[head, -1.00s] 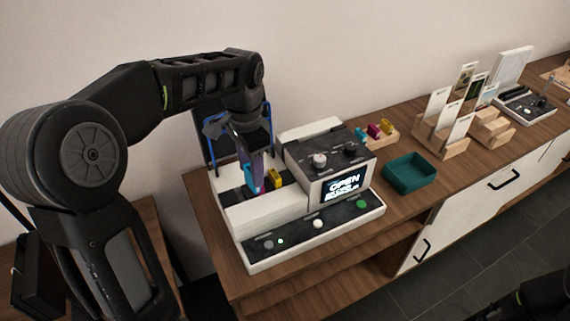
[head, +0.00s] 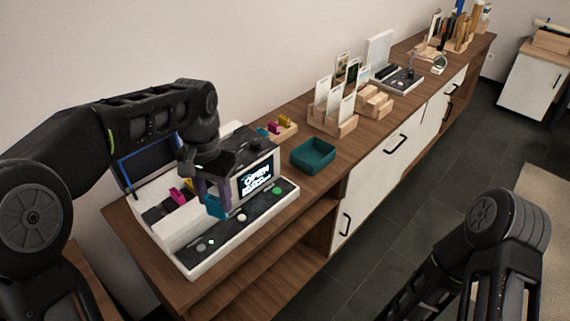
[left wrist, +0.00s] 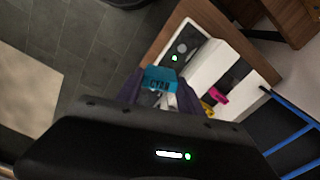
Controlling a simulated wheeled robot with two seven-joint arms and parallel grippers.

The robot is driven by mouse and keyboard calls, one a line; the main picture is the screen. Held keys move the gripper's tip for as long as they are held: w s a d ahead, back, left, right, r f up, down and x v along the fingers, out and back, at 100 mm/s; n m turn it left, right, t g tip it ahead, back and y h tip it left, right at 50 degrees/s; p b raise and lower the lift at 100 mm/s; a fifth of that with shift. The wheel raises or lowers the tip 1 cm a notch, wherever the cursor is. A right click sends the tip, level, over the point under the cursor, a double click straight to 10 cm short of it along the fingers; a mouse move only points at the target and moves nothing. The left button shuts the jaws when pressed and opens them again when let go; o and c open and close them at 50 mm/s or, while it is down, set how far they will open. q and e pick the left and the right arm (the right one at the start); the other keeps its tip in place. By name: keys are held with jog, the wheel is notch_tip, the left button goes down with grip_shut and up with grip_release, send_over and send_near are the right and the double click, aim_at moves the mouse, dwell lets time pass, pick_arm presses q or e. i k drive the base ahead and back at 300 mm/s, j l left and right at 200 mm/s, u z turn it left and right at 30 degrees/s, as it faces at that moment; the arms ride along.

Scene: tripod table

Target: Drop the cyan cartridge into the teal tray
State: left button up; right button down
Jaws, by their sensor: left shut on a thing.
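The cyan cartridge (head: 214,207) is held between the fingers of my left gripper (head: 207,192), above the front of the white printer-like machine (head: 190,266). In the left wrist view the cartridge (left wrist: 159,79) shows its "CYAN" label between the two fingers (left wrist: 158,92). The teal tray (head: 314,155) stands on the wooden counter to the right of the machine, apart from the gripper, and looks empty. My right arm shows at the lower right, but its gripper is not in view.
The machine's screen (head: 252,181) reads "OPEN". Magenta (head: 176,196) and yellow cartridges sit in its open bay. A small wooden holder (head: 283,131) with coloured cartridges stands behind the tray. A wooden card rack (head: 333,122) is farther right. The counter's front edge runs close to the tray.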

aim_at(308, 159)
jog(key=i+l, duration=0.7)
jog(key=i+l+z, duration=0.1)
jog(key=i+l, duration=0.6)
jog(key=l, duration=0.25)
